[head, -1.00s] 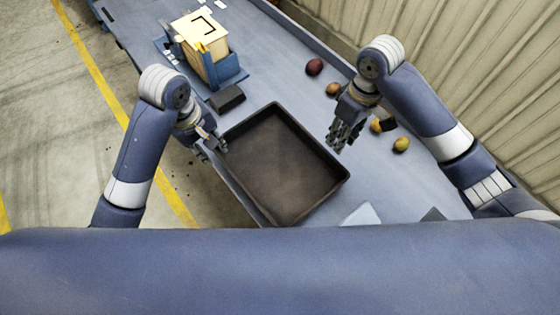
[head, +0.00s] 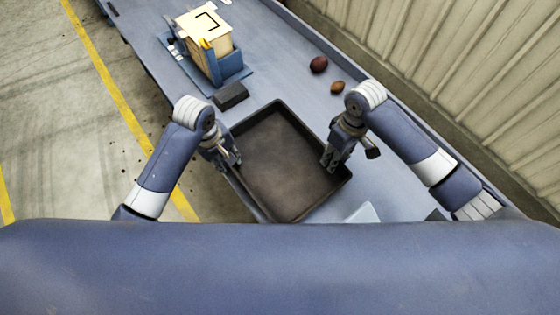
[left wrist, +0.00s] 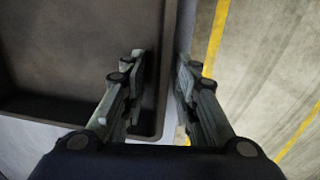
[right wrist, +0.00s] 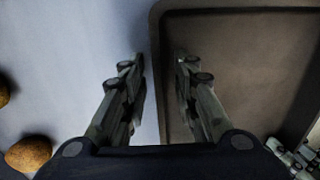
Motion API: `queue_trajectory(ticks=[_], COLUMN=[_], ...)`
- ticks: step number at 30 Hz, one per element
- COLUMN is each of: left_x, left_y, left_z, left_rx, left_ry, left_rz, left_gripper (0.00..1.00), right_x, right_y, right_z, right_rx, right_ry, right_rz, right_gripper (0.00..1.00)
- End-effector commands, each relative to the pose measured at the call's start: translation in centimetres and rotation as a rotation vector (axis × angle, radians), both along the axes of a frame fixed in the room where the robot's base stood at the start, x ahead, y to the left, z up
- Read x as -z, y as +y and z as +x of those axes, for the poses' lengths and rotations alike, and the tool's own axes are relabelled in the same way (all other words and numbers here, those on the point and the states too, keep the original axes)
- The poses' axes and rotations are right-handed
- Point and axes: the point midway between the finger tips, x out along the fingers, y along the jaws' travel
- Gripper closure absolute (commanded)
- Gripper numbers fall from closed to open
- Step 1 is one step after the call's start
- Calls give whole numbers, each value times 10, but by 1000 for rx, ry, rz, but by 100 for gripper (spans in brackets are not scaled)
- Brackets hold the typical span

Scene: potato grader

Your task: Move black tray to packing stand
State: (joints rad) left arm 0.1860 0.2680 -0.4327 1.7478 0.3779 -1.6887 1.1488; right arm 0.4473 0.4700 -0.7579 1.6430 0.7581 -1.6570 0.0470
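The black tray (head: 280,160) lies empty on the blue-grey work surface between my two arms. My left gripper (head: 232,163) is at its left side. In the left wrist view the open left fingers (left wrist: 160,65) straddle the tray's wall (left wrist: 163,110), one inside and one outside. My right gripper (head: 332,163) is at the tray's right side. In the right wrist view the open right fingers (right wrist: 160,65) are on either side of the tray's rim (right wrist: 157,40). No finger contact can be made out. I cannot identify the packing stand for sure.
A blue holder (head: 228,66) with a pale box (head: 205,35) stands beyond the tray. A small black block (head: 230,95) lies near the tray's far left corner. Open floor (head: 60,110) is at left.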

Motion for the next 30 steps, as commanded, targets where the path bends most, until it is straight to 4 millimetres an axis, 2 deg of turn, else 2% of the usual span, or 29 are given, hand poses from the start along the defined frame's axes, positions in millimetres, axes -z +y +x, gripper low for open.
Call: queue_trajectory(ticks=[8,12,30], left_x=[1,1,-6], left_y=[0,0,0], left_z=[0,0,1], left_rx=[0,0,0], left_ry=[0,0,-1], left_rz=[0,0,0], left_gripper=[72,100,100], right_x=[1,1,-6], right_y=[0,0,0], right_z=[0,0,0], right_rx=[-1,0,-1], right_ry=[1,1,-1], right_rz=[1,1,1], right_gripper=[72,100,100])
